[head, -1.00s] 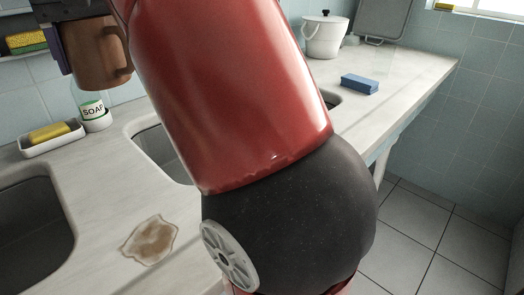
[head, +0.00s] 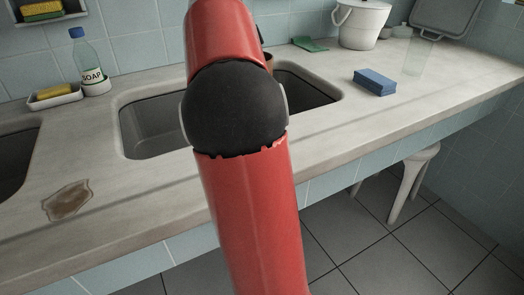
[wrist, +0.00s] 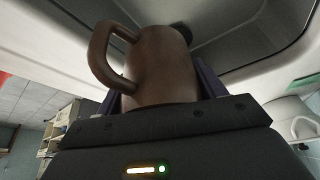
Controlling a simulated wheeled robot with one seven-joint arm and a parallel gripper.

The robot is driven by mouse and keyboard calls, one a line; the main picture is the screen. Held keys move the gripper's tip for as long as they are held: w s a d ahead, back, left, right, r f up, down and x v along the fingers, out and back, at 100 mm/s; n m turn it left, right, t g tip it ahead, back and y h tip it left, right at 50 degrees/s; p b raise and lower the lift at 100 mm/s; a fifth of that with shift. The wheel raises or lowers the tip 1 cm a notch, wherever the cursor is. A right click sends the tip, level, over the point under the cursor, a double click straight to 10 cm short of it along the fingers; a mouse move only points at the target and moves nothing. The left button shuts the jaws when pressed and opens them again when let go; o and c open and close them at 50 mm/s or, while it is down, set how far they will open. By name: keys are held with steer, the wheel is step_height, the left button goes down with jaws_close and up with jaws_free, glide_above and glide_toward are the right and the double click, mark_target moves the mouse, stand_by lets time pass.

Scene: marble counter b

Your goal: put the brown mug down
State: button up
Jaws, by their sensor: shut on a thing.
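The brown mug (wrist: 160,75) fills the middle of the wrist view, its handle to the left. My gripper (wrist: 162,88) is shut on it, with a dark purple finger on each side. Behind the mug in that view is a sink basin with a dark round drain, so the mug appears held over or near the sink. In the head view my red and black arm hides the gripper and nearly all of the mug. A small brown sliver, probably the mug (head: 268,62), shows just right of the arm. I cannot tell the mug's height above the counter.
The marble counter (head: 330,130) holds a sink (head: 150,125) behind my arm, a blue sponge (head: 374,82), a white bucket (head: 362,25), a clear glass (head: 418,52), a green cloth (head: 311,44) and a soap bottle (head: 88,62). The counter's right side has bare room.

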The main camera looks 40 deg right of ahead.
step_height(320, 180, down, 19)
steer(key=shift+a+b, duration=0.1)
steer(key=shift+b, duration=0.9)
steer(key=shift+f, duration=0.2)
steer(key=o, duration=1.1)
steer(key=shift+o, duration=0.2)
steer(key=p+v, duration=0.1)
steer(key=v, duration=1.1)
steer(key=shift+r, duration=0.25)
